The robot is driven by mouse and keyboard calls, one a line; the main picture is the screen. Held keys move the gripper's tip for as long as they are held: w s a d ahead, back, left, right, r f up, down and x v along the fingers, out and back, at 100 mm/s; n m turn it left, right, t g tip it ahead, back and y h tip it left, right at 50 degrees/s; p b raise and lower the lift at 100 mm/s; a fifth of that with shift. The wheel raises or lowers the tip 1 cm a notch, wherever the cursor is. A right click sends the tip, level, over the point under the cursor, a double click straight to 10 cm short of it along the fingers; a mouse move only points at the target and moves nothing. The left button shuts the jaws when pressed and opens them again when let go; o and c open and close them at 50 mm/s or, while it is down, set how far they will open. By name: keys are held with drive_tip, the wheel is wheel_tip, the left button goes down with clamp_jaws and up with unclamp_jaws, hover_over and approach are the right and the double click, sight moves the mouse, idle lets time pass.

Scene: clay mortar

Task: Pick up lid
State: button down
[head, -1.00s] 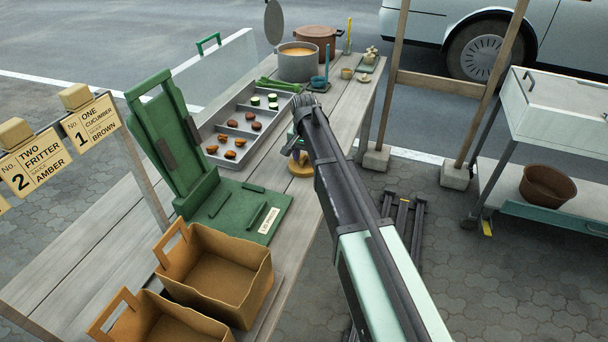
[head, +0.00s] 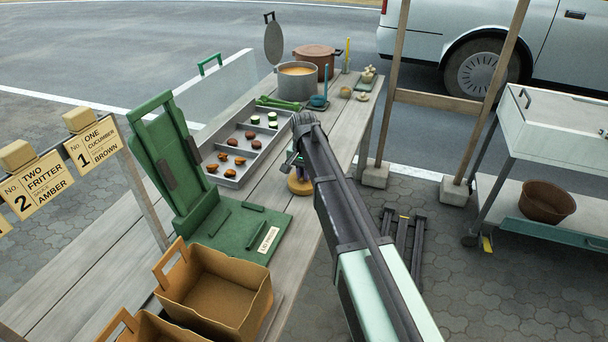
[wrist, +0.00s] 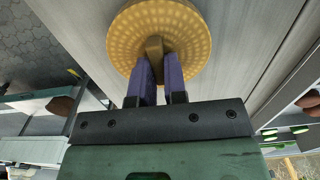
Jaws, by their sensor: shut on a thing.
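The lid (wrist: 190,30) is a round amber-tan disc with a dimpled surface and a raised knob in its middle. In the wrist view my gripper (wrist: 160,75) has its two purple fingers shut on that knob, one on each side. In the head view part of the lid (head: 300,186) shows below my gripper (head: 296,165), near the right edge of the wooden table. My arm hides much of the gripper and lid there. I cannot tell whether the lid touches the table.
A grey tray (head: 232,181) with food pieces and a green hinged press (head: 243,236) stand to the left. Paper bags (head: 218,290) are in front. A steel pot (head: 298,86) and a brown pot (head: 318,58) stand at the back. A cart (head: 555,125) stands right, beyond open paving.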

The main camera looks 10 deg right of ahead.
wheel_tip(320, 180, up, 20)
drive_tip(key=p, duration=1.8)
drive_tip(key=shift+f+p, duration=0.25)
drive_tip(key=shift+p, duration=0.15)
